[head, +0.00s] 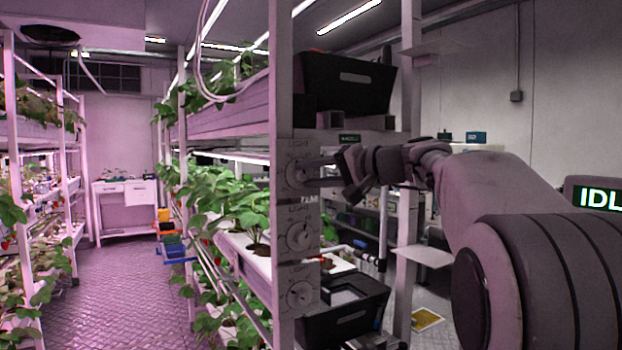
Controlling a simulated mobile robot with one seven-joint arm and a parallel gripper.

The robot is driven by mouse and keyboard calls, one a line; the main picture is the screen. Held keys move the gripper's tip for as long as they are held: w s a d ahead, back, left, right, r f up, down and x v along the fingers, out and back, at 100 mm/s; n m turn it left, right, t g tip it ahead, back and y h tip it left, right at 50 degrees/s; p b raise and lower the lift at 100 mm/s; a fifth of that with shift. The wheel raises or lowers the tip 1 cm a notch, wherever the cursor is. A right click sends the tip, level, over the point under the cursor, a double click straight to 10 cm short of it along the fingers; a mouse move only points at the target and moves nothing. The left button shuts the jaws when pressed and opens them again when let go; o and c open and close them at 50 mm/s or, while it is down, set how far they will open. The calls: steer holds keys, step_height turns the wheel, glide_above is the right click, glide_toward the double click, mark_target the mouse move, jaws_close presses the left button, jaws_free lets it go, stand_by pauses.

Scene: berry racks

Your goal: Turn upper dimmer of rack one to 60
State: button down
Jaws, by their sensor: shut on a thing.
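The rack (282,60) stands in the middle of the head view, with a column of three round dimmers on its end post. The upper dimmer (297,172) is partly hidden by my gripper. My gripper (316,172) reaches in from the right and is shut on the upper dimmer's knob. The middle dimmer (299,237) and the lower dimmer (299,294) sit below it, clear of the gripper. The scale marks around the dimmers are too small to read, so the upper dimmer's setting cannot be told.
A black bin (345,84) sits on the rack above my gripper, another (343,312) low beside the dimmers. Green plants (240,200) fill the shelves on the left. A white shelf plate (424,257) juts out below my arm.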

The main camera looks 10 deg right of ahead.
steer(key=m+b, duration=0.1)
steer(key=m, duration=0.1)
steer(key=m+t+y+b, duration=0.1)
steer(key=m, duration=0.1)
steer(key=shift+f, duration=0.3)
steer(key=shift+m+t+y+b, duration=0.5)
steer(key=shift+m+t+b, duration=0.3)
steer(key=shift+m, duration=1.1)
steer(key=c, duration=0.5)
jaws_free()
steer(key=shift+s+d, duration=0.1)
steer(key=v, duration=1.7)
steer(key=shift+f, duration=0.1)
